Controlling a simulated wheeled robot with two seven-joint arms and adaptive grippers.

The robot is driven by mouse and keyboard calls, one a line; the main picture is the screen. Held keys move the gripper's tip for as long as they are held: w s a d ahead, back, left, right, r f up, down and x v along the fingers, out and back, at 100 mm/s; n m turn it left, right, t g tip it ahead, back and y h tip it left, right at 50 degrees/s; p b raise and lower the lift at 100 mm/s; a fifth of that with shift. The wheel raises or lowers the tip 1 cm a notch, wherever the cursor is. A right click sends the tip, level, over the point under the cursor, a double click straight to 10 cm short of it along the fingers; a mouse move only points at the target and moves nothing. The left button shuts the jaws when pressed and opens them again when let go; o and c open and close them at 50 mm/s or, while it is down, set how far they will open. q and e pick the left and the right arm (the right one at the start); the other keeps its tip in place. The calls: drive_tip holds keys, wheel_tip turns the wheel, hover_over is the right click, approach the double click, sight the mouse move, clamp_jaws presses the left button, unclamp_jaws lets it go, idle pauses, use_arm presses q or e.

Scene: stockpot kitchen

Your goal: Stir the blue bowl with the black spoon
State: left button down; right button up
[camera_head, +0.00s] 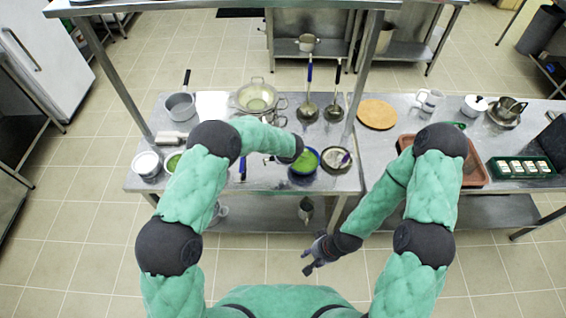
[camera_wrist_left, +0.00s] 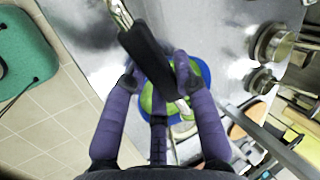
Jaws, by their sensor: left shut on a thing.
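The blue bowl (camera_head: 303,173) with green contents stands on the steel table, near its front edge. It also shows in the left wrist view (camera_wrist_left: 206,75), partly hidden behind the fingers. My left gripper (camera_wrist_left: 160,85) is over the bowl, its purple fingers shut on the black spoon (camera_wrist_left: 148,52). The spoon's black handle lies slantwise across the fingers. A pale end reaches down over the green contents; whether it touches them I cannot tell. In the head view the left hand mostly hides the spoon. My right gripper (camera_head: 308,262) is open and empty, low in front of the table.
Behind are a colander (camera_head: 257,97), two ladles, a saucepan (camera_head: 180,105) and a round wooden board (camera_head: 377,114). A brown tray (camera_head: 473,170) is at right. A shelf post rises behind the bowl.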

use_arm(q)
drive_tip(key=shift+s+d+f+t+y+b, duration=0.1)
drive_tip(key=shift+s+f+t+y+b, duration=0.3)
drive_tip(key=shift+t+b, duration=3.4)
drive_tip(key=shift+s+d+f+g+y+b, duration=0.15)
drive_tip(key=shift+g+y+b, duration=0.3)
drive_tip(key=shift+b, duration=7.4)
drive_tip(key=shift+s+f+t+y+b, duration=0.45)
drive_tip(key=shift+t+b, duration=1.4)
drive_tip(key=shift+b, duration=4)
drive_tip(key=t+y, duration=0.1)
drive_tip(key=t, duration=0.2)
drive_tip(key=shift+f+t, duration=0.1)
drive_tip(key=shift+t, duration=0.2)
drive_tip(key=shift+s+f+t+y, duration=0.15)
drive_tip(key=shift+t+y, duration=0.25)
drive_tip(key=shift+t, duration=0.8)
drive_tip(key=shift+d, duration=0.15)
